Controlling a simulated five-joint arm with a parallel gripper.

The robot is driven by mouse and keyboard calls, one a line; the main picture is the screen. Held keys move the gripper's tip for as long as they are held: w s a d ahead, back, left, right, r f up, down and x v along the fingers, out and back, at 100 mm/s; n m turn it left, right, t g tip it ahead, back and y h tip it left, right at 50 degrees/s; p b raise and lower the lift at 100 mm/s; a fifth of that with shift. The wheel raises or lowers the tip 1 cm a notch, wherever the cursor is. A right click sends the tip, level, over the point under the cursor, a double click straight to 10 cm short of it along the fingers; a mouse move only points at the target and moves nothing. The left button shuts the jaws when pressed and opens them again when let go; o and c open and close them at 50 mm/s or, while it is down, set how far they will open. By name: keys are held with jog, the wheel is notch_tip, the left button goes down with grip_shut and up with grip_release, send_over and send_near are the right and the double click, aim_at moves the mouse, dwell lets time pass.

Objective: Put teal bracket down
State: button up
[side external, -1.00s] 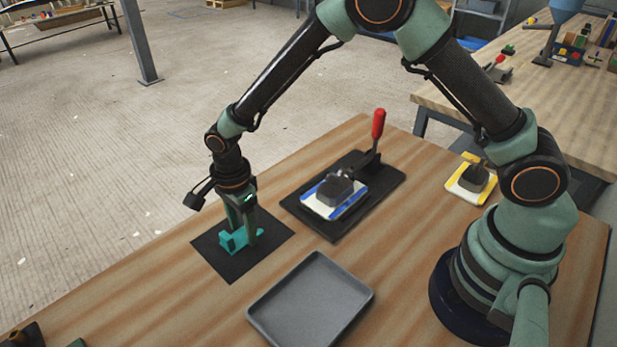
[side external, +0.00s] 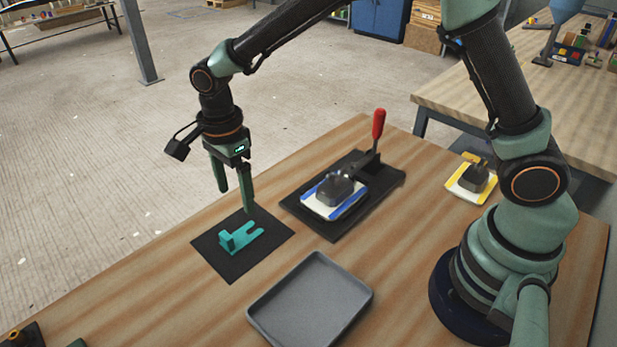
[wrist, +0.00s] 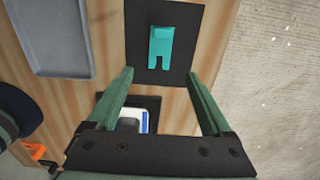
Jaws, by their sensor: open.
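The teal bracket (side external: 241,236) lies on a black square mat (side external: 222,262) near the table's left edge, with a small raised block at one end and a forked end. In the wrist view the bracket (wrist: 160,47) lies flat on the mat (wrist: 188,18), ahead of the fingertips and apart from them. My gripper (side external: 234,202) is open and empty, above the mat with its fingers pointing down. In the wrist view my gripper (wrist: 158,82) shows two green fingers spread apart with nothing between them.
A grey tray (side external: 310,300) stands at the front of the table. A toggle clamp with a red handle (side external: 378,124) stands on a black plate (side external: 335,230), holding a blue and white mould (side external: 322,208). A yellow and white mould (side external: 462,190) lies near my base.

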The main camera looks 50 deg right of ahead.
jog(key=s+d+r+n+t, duration=0.3)
jog(key=s+d+r+n, duration=0.2)
jog(key=d+r+n, duration=0.55)
jog(key=s+d+r+n+t, duration=0.2)
jog(key=s+d+r+n, duration=0.2)
jog(key=s+d+n, duration=0.3)
jog(key=shift+s+d+t, duration=0.3)
jog(key=shift+s+d, duration=0.2)
jog(key=shift+d, duration=0.3)
